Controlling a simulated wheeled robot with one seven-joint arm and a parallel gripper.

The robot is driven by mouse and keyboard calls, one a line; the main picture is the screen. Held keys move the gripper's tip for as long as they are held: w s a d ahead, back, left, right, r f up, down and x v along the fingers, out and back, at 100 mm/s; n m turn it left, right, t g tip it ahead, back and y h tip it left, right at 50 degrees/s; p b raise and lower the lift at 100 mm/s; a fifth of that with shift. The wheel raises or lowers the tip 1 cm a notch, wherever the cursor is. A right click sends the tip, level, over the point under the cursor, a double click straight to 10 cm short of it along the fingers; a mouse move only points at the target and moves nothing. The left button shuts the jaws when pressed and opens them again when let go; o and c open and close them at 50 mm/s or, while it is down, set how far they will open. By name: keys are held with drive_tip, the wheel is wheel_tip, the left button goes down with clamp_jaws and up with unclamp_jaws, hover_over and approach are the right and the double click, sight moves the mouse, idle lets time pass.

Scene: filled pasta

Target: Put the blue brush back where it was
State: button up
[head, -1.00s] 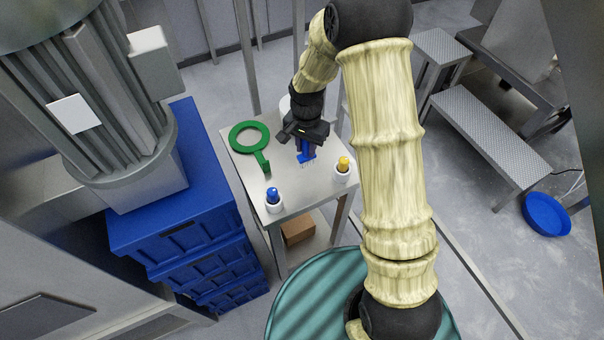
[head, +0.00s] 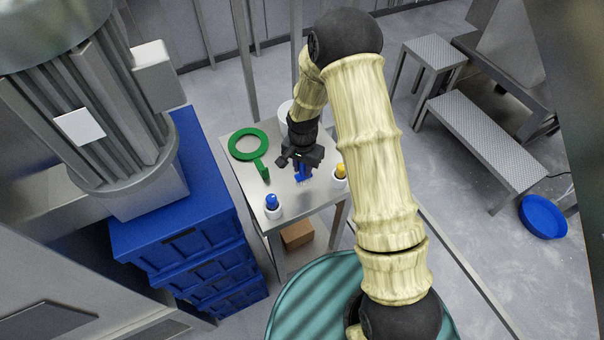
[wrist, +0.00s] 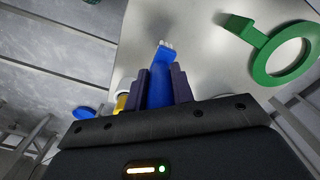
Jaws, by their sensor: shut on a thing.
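The blue brush (head: 301,174) is held in my gripper (head: 300,160), which is shut on it above the small metal table (head: 318,195). In the wrist view the blue brush (wrist: 160,88) sits between the two dark fingers, its pale bristles pointing away from my gripper (wrist: 162,88). In the head view the bristles point down; I cannot tell whether they touch the tabletop. A white holder with a blue-topped item (head: 272,205) stands at the near left corner. A white holder with a yellow-topped item (head: 340,173) stands at the right edge.
A green ring-shaped tool with a handle (head: 248,144) lies on the table's left side. A white container (head: 286,112) stands at the table's back. Blue crates (head: 180,240) stand left of the table. A cardboard box (head: 297,234) is underneath. The front middle of the tabletop is clear.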

sight(303, 174)
drive_tip(key=shift+f, duration=0.1)
drive_tip(key=shift+f+p, duration=0.75)
drive_tip(key=shift+f, duration=1.2)
drive_tip(key=shift+f, duration=0.1)
drive_tip(key=o, duration=1)
wheel_tip(303, 174, up, 11)
drive_tip(key=b, duration=0.4)
drive_tip(key=shift+r, duration=0.6)
